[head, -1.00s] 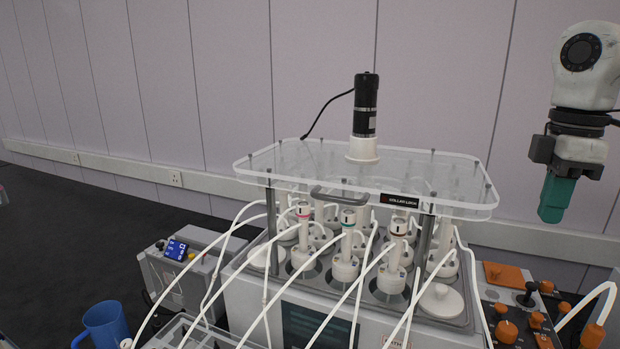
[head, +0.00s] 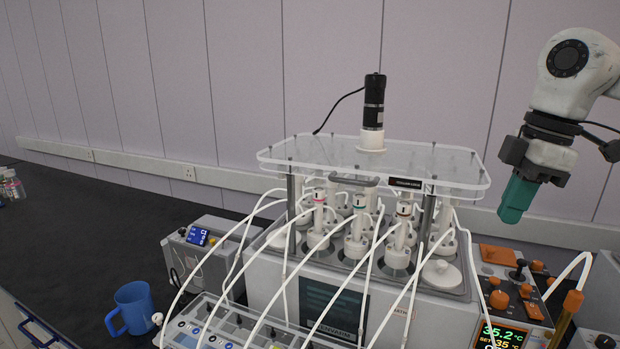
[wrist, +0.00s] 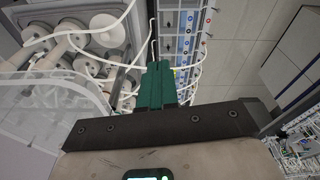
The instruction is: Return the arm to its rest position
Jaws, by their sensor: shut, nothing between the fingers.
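My gripper (head: 516,199) hangs at the right of the head view, at the end of my white arm. Its green fingers point down and are shut with nothing between them. It is in the air, to the right of the clear-topped reactor unit (head: 462,177) and apart from it. In the wrist view my gripper (wrist: 156,68) shows its green fingers together, with reactor vessels and white tubes to the left and a floor to the right.
A control box with orange knobs (head: 498,299) stands below my gripper. A black cylinder (head: 374,100) rises from the clear plate. A blue mug (head: 133,307) and a small grey box (head: 180,262) stand at the left. White tubes arch over the front.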

